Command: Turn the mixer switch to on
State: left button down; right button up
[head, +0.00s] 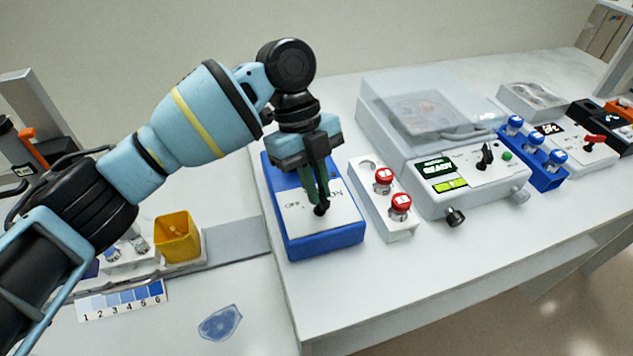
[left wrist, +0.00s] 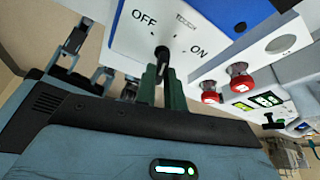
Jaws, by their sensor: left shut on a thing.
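The mixer is a blue box (head: 330,246) with a white top plate marked OFF and ON. Its black switch (head: 321,209) stands on that plate. The switch also shows in the left wrist view (left wrist: 161,54), between the OFF mark on the left and the ON mark on the right. My left gripper (head: 318,192) reaches down from above, with its green fingers shut on the switch lever. The fingers hide part of the lever, and I cannot tell clearly which mark it points to. My right gripper is not in view.
A white rack with red-capped vials (head: 397,226) stands close to the right of the mixer. Beyond it are a lidded machine reading READY (head: 470,190) and a blue rack of vials (head: 545,181). A yellow cup (head: 174,240) stands lower left. The bench front is clear.

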pick_arm(q)
jog(key=c, duration=1.5)
grip_release()
jog(key=v, duration=0.8)
jog(key=shift+s+f, duration=0.1)
